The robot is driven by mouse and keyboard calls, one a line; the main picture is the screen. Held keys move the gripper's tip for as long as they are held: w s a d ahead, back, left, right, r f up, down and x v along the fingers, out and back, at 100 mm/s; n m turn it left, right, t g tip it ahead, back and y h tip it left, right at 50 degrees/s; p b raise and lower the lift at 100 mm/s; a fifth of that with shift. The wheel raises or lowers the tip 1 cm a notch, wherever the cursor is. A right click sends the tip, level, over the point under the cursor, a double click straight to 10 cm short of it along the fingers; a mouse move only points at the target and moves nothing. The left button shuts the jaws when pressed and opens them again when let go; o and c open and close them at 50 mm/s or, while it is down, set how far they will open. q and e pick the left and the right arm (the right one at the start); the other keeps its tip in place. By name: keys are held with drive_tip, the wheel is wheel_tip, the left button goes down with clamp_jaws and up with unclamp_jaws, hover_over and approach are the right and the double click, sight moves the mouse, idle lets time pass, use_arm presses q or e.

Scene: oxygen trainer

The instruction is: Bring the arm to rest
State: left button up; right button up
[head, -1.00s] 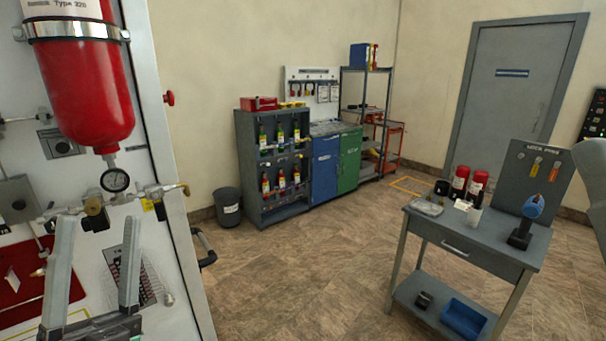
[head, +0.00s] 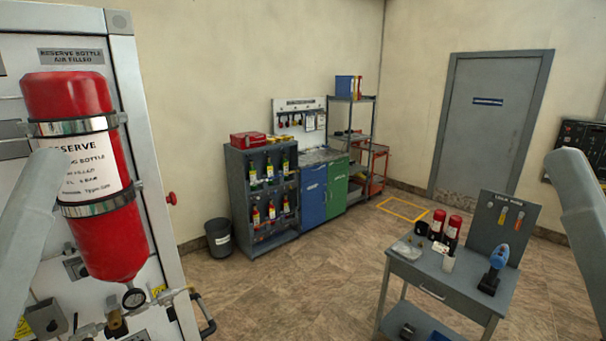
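My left arm shows as a pale grey link at the left edge of the head view, in front of the white trainer panel (head: 150,165). My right arm shows as a similar grey link at the right edge. Neither gripper is in the frame now. The red reserve bottle (head: 98,245) is strapped upright to the panel by two metal bands. A round gauge (head: 134,298) and a brass valve (head: 115,322) sit below it, partly cut off by the bottom edge.
A grey work table (head: 435,275) with red cylinders (head: 452,232) and a blue-headed tool (head: 497,258) stands at right. A bin (head: 219,238), a bottle rack (head: 235,190) and blue and green cabinets (head: 336,188) line the back. The floor between is clear.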

use_arm(q)
wheel_tip(320, 180, up, 16)
drive_tip(key=p, duration=1.2)
drive_tip(key=shift+r+p, duration=0.25)
drive_tip(key=shift+p, duration=0.1)
drive_tip(key=shift+o, duration=0.9)
drive_tip(key=shift+f, duration=0.15)
drive_tip(key=o, duration=0.4)
use_arm(e)
wheel_tip(320, 180, up, 16)
